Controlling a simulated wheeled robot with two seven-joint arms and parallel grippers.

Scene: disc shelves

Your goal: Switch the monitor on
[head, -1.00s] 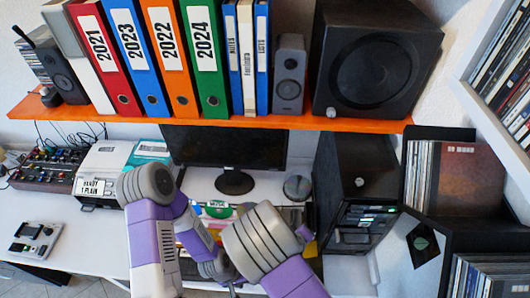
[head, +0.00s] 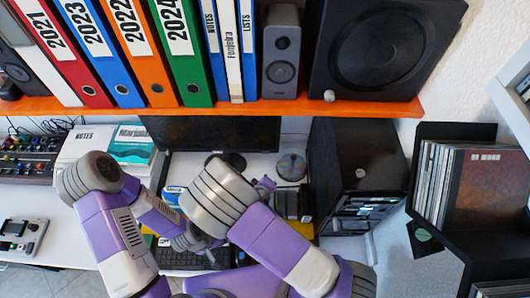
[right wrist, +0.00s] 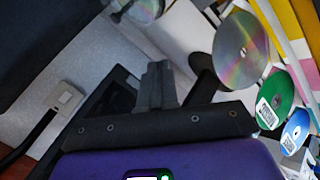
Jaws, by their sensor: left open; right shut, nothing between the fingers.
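The monitor (head: 225,133) stands at the back of the desk under the orange shelf. Its screen is dark, and the shelf hides its upper edge. Its dark frame also shows in the right wrist view (right wrist: 108,95). My right gripper (head: 266,183) is in front of and below the monitor's right part, partly behind my own arm. In the right wrist view its fingers (right wrist: 158,82) are shut and empty, pointing toward the monitor's lower edge and stand. Contact cannot be told. My left gripper (head: 208,254) is open and empty, low over the keyboard (head: 180,260). No power button is clear.
A black computer tower (head: 350,160) stands right of the monitor. A loose silver disc (head: 291,167) lies near the stand. The orange shelf (head: 300,107) with binders and speakers hangs overhead. A mixer (head: 30,155) and books (head: 130,145) are at left. A record rack (head: 465,190) is at right.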

